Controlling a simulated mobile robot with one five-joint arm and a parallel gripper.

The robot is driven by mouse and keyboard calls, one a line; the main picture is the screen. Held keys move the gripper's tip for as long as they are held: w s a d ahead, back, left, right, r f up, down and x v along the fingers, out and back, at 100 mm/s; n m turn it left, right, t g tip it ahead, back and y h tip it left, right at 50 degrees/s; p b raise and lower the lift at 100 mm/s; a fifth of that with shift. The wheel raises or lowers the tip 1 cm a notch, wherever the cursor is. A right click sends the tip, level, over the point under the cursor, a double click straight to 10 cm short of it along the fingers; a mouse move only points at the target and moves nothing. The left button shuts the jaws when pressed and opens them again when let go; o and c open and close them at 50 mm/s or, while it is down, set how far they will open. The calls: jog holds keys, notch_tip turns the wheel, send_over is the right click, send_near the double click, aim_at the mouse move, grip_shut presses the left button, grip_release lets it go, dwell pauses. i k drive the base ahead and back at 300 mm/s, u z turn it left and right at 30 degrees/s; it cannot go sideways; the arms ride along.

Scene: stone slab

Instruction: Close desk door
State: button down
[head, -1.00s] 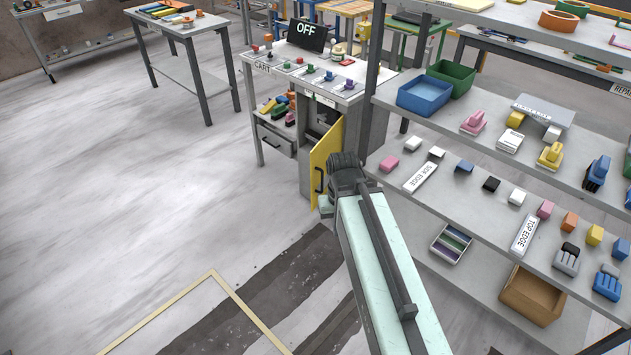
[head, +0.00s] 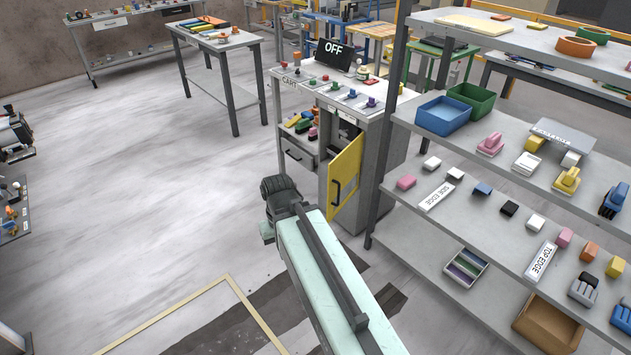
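The desk (head: 362,116), marked "CART", stands at the upper middle. Its yellow door (head: 346,177) with a dark vertical handle (head: 336,193) stands open, swung outward from the cabinet. The dark interior shows above and behind the door. My arm reaches up from the bottom, and its dark end (head: 281,197) is left of and nearer than the door, apart from it in the picture. The fingers of my gripper are not visible, hidden beyond the arm's end.
A shelf unit (head: 415,260) with bins and small blocks stands close on the right of the desk. A drawer (head: 298,154) sits left of the door. A side table (head: 235,96) stands further back. Open floor (head: 150,190) lies to the left.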

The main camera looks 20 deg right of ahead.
aim_at(346, 164)
jog(key=u, duration=0.1)
jog(key=i, duration=1.5)
jog(key=u, duration=0.05)
